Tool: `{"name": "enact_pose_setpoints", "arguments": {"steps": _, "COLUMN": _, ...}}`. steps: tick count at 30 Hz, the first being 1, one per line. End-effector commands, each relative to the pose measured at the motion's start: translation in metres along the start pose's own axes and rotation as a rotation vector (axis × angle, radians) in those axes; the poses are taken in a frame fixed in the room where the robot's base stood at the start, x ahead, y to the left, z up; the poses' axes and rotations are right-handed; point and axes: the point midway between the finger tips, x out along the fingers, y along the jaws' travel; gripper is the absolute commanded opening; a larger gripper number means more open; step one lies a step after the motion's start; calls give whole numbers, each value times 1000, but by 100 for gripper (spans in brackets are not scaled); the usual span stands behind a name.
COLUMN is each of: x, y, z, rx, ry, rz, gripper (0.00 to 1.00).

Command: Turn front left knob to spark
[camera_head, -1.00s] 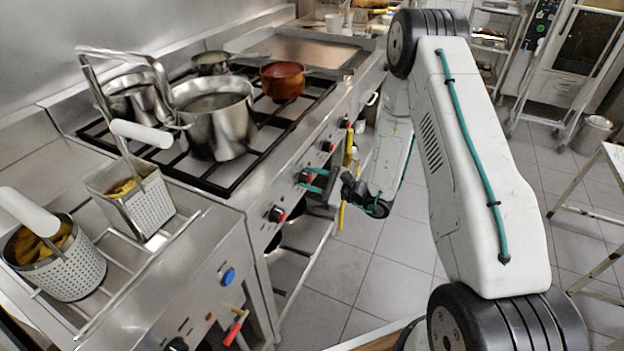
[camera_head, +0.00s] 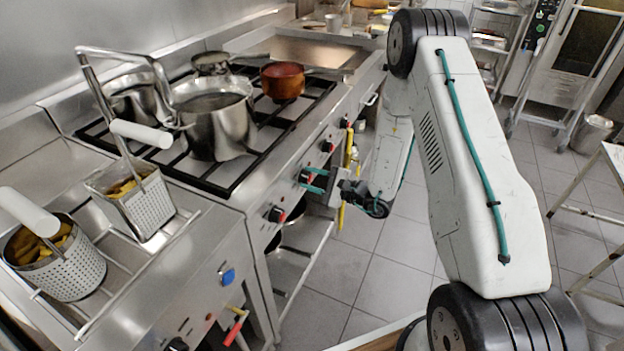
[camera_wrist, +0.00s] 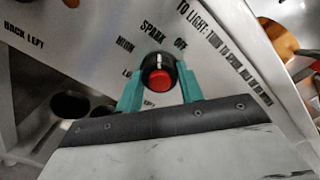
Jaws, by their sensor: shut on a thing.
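The knob (camera_wrist: 159,72) is black with a red face and a white mark at its top. It sits on the steel stove front. The mark points up, near the right end of the printed word SPARK, with OFF to the right. The teal fingers of my gripper (camera_wrist: 158,88) are shut on the knob from both sides. In the head view the gripper (camera_head: 314,180) is at the second knob (camera_head: 304,177) from the near end of the stove. The label under the knob is partly hidden by the fingers.
Another knob (camera_head: 276,214) is nearer, labelled BACK LEFT in the wrist view; more knobs (camera_head: 327,146) lie beyond. Pots (camera_head: 215,120) stand on the burners.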

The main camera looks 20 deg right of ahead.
Motion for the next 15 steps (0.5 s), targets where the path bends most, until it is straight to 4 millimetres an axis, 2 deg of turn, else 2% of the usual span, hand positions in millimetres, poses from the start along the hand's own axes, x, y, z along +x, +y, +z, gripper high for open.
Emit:
{"name": "enact_pose_setpoints", "arguments": {"steps": 1, "x": -1, "y": 1, "z": 0, "rx": 2, "ry": 2, "rz": 1, "gripper": 43}}
{"name": "enact_pose_setpoints", "arguments": {"steps": 3, "x": -1, "y": 1, "z": 0, "rx": 2, "ry": 2, "rz": 1, "gripper": 59}}
{"name": "enact_pose_setpoints", "arguments": {"steps": 11, "x": 0, "y": 1, "z": 0, "rx": 2, "ry": 0, "rz": 1, "gripper": 59}}
{"name": "enact_pose_setpoints", "arguments": {"steps": 15, "x": -11, "y": 0, "z": -1, "rx": 2, "ry": 3, "rz": 0, "gripper": 59}}
